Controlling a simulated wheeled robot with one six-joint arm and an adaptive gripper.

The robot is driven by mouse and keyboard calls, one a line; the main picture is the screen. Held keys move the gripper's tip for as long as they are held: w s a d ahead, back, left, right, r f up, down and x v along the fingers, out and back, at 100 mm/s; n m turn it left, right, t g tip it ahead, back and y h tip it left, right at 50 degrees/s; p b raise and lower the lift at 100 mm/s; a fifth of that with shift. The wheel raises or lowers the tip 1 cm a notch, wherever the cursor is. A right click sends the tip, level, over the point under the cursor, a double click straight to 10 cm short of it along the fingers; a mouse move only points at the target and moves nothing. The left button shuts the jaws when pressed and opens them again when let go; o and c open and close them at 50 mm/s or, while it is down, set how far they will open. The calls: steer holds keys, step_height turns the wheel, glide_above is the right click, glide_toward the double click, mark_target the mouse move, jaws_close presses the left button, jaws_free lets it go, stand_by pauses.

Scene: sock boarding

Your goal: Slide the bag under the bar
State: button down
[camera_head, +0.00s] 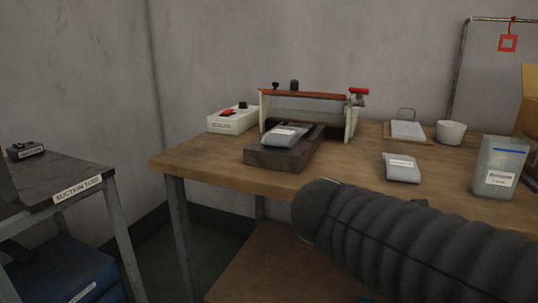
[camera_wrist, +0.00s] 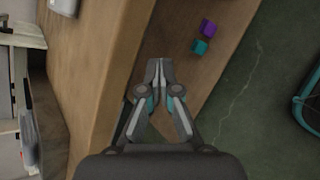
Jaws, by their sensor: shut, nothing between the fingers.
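A small grey pouch-like bag (camera_head: 285,136) with a white label lies on a dark block (camera_head: 272,157) in front of the sealer. The sealer's long reddish-brown bar (camera_head: 305,95) spans its light side plates above and behind the bag; the bag appears in front of the bar. In the head view my ribbed arm fills the lower right and the fingers do not show.
A white control box (camera_head: 232,119) stands left of the sealer on the wooden table (camera_head: 190,163). Purple (camera_wrist: 208,27) and teal (camera_wrist: 200,46) cubes lie on a wooden surface. A dark bench (camera_head: 60,185) stands left.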

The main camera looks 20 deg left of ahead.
steer(key=w+a+r+n+t+y+b, duration=0.1)
steer(key=a+r+n+t, duration=0.1)
steer(key=a+n, duration=0.35)
steer(key=w+a+r+n+t, duration=0.1)
steer(key=a+r+n+t, duration=0.1)
steer(key=a, duration=0.6)
steer(key=n+t+y+b, duration=0.1)
steer(key=n+t+y, duration=0.25)
steer(key=n, duration=0.35)
glide_toward(278, 139)
steer(key=shift+t+h, duration=0.35)
steer(key=shift+t, duration=0.1)
steer(key=w, duration=0.2)
steer(key=w+f, duration=0.1)
steer(key=w, duration=0.1)
steer(key=w+a, duration=0.1)
steer(key=w, duration=0.1)
steer(key=shift+w+f, duration=0.2)
steer(key=shift+f, duration=0.15)
steer(key=shift+w, duration=0.1)
steer(key=w, duration=0.2)
steer(key=w+p, duration=0.1)
steer(key=w, duration=0.3)
steer(key=shift+d+p, duration=0.3)
steer(key=shift+s, duration=0.15)
